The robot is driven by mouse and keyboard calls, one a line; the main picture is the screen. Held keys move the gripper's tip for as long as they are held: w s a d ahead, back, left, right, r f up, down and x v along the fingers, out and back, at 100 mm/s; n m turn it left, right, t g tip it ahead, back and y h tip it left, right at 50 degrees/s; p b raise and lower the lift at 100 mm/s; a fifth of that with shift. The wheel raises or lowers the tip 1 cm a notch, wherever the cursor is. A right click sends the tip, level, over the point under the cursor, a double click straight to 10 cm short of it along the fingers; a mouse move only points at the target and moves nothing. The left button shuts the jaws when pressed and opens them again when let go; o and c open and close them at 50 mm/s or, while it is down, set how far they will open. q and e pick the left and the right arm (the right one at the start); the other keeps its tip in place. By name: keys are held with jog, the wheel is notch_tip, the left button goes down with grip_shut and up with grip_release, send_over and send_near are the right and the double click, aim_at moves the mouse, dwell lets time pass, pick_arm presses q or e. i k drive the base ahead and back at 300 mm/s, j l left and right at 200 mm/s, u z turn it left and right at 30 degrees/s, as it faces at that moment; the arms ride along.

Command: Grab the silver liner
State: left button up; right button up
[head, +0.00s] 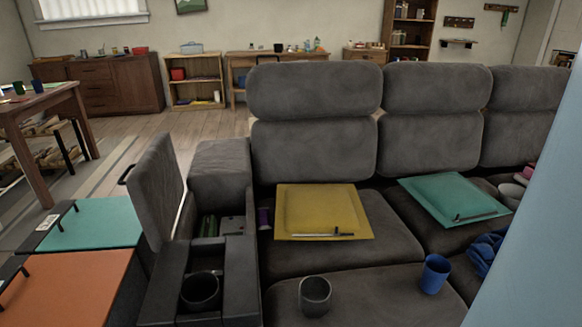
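A grey, open-topped, cup-shaped piece (315,296) stands upright on the front of the left sofa seat; it looks like the silver liner. A blue cup-shaped piece (435,274) stands to its right on the sofa. A dark round cup holder (200,291) sits in the console to its left. Neither of my grippers is in view.
The console's lid (157,190) stands raised, showing a compartment with small items. A yellow cushion (320,210) and a teal cushion (452,198) lie on the seats, each with a thin rod. Teal (95,222) and orange (68,290) box tops are left. A pale blue surface (535,250) blocks the right.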

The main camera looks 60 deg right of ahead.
aim_at(315, 292)
jog(key=z, duration=1.9)
